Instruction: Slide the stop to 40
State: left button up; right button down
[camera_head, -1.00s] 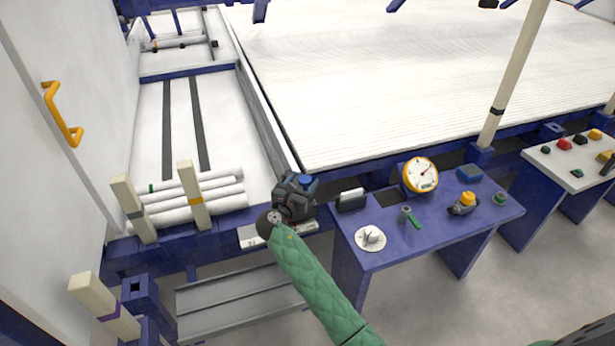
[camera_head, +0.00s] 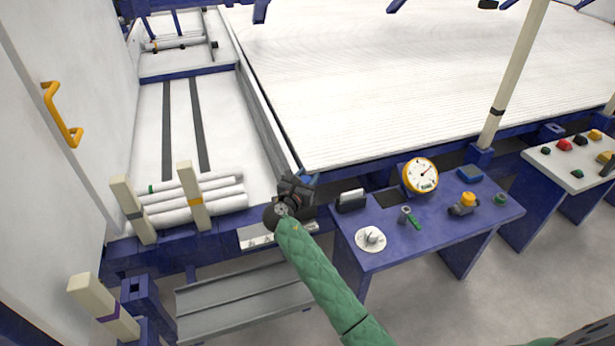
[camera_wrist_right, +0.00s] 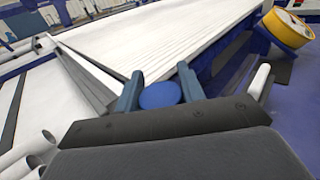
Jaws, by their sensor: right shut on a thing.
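My right gripper (camera_head: 304,180) is at the front rail, at the near corner of the large white ribbed bed. In the right wrist view its two blue-grey fingers (camera_wrist_right: 159,88) are shut on a round blue knob (camera_wrist_right: 160,96), which I take to be the stop's knob. In the head view the gripper hides most of the stop. A white scale strip (camera_head: 257,238) runs along the front rail below the gripper. Part of the strip is covered by my wrist, and its numbers are too small to read. My left gripper is not in view.
White pipes (camera_head: 190,204) lie between cream posts on the left. A blue console (camera_head: 400,243) stands close on the right, with a yellow-rimmed gauge (camera_head: 420,176), a white dial (camera_head: 370,239) and a black box with a pale top (camera_head: 351,201). A grey trough (camera_head: 235,292) lies below the rail.

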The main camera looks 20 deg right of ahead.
jog(key=shift+a+r+p, duration=0.2)
jog(key=shift+a+p, duration=0.35)
jog(key=shift+p, duration=0.15)
jog(key=a+p, duration=0.2)
jog(key=a, duration=0.1)
jog(key=shift+a, duration=0.1)
jog(key=shift+s+a+f, duration=0.1)
jog(key=shift+a+f, duration=0.05)
jog(key=shift+a, duration=0.25)
jog(key=c, duration=0.9)
grip_release()
jog(key=shift+o, duration=0.2)
jog(key=shift+s+a, duration=0.35)
jog(key=shift+s, duration=0.05)
jog(key=v, duration=0.6)
jog(key=shift+s+a, duration=0.2)
jog(key=shift+s, duration=0.05)
